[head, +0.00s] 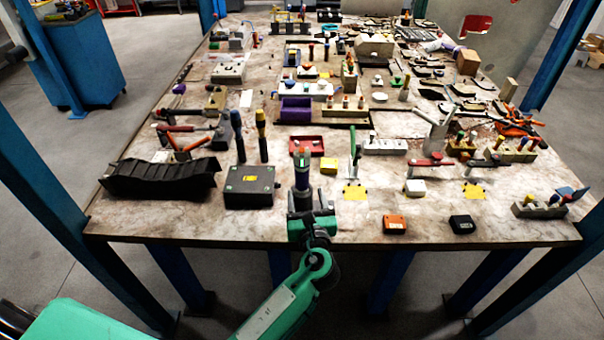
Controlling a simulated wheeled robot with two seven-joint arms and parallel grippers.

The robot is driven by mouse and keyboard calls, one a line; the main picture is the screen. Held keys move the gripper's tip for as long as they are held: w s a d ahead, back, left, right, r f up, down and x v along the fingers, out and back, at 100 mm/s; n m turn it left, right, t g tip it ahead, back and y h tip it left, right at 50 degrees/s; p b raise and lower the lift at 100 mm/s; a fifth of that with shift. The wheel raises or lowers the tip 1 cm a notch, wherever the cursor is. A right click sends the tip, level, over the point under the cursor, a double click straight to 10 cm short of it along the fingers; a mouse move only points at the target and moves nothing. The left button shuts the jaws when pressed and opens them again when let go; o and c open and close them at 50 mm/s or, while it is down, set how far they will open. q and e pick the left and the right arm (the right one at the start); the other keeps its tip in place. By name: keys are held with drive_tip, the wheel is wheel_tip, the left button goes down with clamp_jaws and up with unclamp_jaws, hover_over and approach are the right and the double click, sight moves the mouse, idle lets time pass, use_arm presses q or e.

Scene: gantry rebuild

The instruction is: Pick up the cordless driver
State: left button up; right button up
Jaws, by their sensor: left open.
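My left gripper (302,160) reaches over the front edge of the table, in the middle of the head view, fingers pointing away from me. It is open, and I see nothing clearly held between its fingers. I cannot tell for certain which tool is the cordless driver. Two upright slim tools stand left of the gripper: a dark blue-black one (237,136) and a black one with a yellow top (261,136). Both are apart from the gripper, behind a black box. My right gripper is not in view.
The black box (249,187) and a black ribbed piece (160,180) lie left of the gripper. A green-handled clamp (354,150) stands to its right. An orange box (395,224) and a small black box (462,224) sit near the front edge. The table's (270,235) back is crowded.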

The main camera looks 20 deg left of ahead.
sight(302, 180)
use_arm(q)
drive_tip(key=p+x, duration=0.1)
drive_tip(key=x, duration=0.4)
drive_tip(key=p+x, duration=0.2)
drive_tip(key=x, duration=0.2)
drive_tip(key=shift+w+a, duration=0.1)
drive_tip(key=shift+w, duration=0.2)
drive_tip(key=shift+w+a+f, duration=0.15)
drive_tip(key=shift+w, duration=0.15)
clamp_jaws()
